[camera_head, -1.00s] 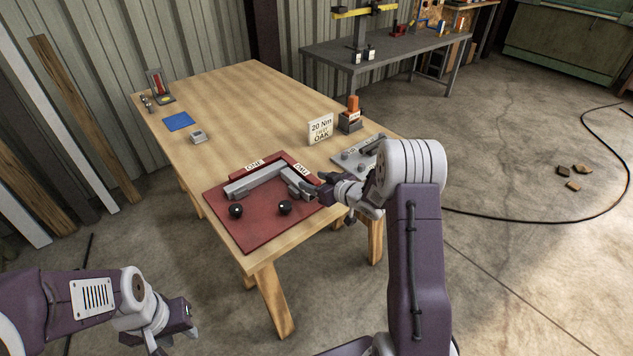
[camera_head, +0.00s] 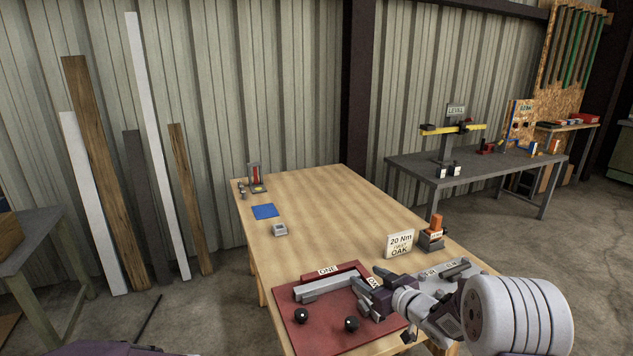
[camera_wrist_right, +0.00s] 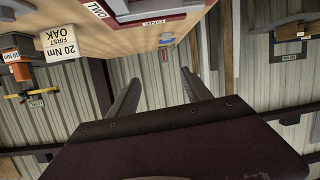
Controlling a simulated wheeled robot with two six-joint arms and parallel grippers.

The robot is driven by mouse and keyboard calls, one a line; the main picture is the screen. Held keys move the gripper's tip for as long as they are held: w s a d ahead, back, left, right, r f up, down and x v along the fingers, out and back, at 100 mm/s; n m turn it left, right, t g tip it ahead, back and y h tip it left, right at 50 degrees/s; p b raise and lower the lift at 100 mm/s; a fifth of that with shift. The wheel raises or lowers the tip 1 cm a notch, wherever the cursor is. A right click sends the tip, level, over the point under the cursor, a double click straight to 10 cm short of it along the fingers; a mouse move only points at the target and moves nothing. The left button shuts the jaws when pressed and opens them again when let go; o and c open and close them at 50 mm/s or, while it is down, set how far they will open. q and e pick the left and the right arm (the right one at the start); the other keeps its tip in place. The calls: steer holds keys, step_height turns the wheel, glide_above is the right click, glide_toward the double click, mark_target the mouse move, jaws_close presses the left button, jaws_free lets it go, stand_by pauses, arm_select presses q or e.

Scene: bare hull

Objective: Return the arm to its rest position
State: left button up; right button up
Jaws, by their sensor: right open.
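My right gripper (camera_head: 366,282) is over the right part of the red board (camera_head: 323,336) on the wooden table, beside the grey bar (camera_head: 325,288). In the right wrist view its two fingers (camera_wrist_right: 162,88) are spread apart with nothing between them. My right arm stretches in from the lower right and hides part of the board and table. My left gripper is out of the picture; only a dark purple piece of me shows at the bottom left.
Two black knobs (camera_head: 301,316) stand on the red board. A "20 Nm first OAK" sign (camera_head: 400,244) and an orange-topped block (camera_head: 434,234) stand close to my right arm. A blue square (camera_head: 265,211) lies farther back. The table's middle is clear.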

step_height(320, 180, up, 4)
steer(key=s+a+m+h, duration=0.1)
steer(key=s+a+h, duration=0.1)
arm_select(q)
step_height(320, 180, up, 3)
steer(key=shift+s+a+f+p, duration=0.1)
steer(key=shift+p, duration=0.8)
arm_select(e)
steer(key=s+d+f+m+g+h, duration=0.1)
steer(key=s+f+g, duration=0.3)
steer(key=s, duration=0.5)
steer(key=s+d+f+m+g+h, duration=0.1)
steer(key=s+f+g, duration=0.3)
steer(key=s, duration=0.6)
steer(key=s+d+f+m+g+h, duration=0.1)
steer(key=s+f+g, duration=0.3)
steer(key=s, duration=0.6)
steer(key=shift+f+m+h, duration=0.15)
steer(key=shift+m+h, duration=0.25)
steer(key=shift+m, duration=0.5)
steer(key=shift+d, duration=0.15)
steer(key=shift+c, duration=0.4)
